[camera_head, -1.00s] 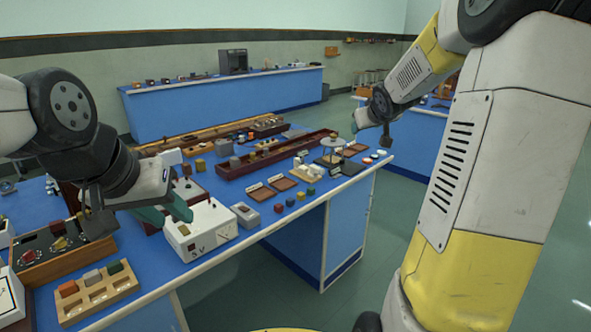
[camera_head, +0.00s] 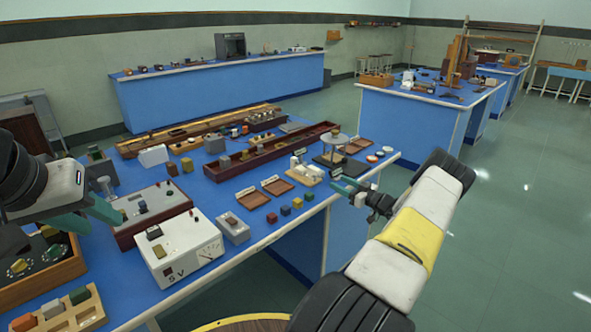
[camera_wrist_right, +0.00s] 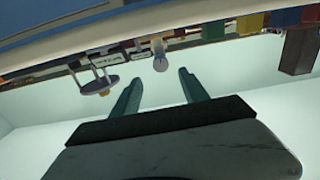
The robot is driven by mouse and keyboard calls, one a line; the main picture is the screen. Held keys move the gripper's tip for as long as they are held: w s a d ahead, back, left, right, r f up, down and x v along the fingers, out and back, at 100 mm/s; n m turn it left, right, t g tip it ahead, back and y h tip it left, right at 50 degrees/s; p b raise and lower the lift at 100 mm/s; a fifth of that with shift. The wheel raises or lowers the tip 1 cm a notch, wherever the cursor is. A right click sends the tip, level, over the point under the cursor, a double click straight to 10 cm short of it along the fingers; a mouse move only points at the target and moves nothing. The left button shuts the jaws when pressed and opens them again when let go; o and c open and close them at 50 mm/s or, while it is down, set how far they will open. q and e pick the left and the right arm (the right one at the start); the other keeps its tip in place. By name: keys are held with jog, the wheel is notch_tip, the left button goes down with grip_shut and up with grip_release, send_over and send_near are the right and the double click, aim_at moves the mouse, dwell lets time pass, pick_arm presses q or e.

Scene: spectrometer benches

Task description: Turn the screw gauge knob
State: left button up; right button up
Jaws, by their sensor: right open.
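A small white device on a pale wooden base (camera_head: 304,172), which looks like the screw gauge, stands near the front edge of the blue bench. Its knob is too small to make out in the head view. In the right wrist view a pale rounded part (camera_wrist_right: 160,56) hangs between and beyond my fingertips, seemingly part of it. My right gripper (camera_head: 342,186) is open and empty, just off the bench edge and to the right of the device, apart from it. It also shows in the right wrist view (camera_wrist_right: 157,80). My left gripper (camera_head: 108,225) is open at the left, beside the white power box.
The white power box (camera_head: 180,250) stands at the front left. Brown trays (camera_head: 252,197), small colored cubes (camera_head: 285,210) and a round-topped stand (camera_head: 335,140) surround the device. A long dark red trough (camera_head: 270,155) lies behind. Floor right of the bench is free.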

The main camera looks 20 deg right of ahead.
aim_at(323, 175)
jog(key=x, duration=0.7)
jog(key=shift+w+a, duration=0.2)
jog(key=shift+w, duration=0.1)
jog(key=shift+c, duration=0.2)
grip_shut()
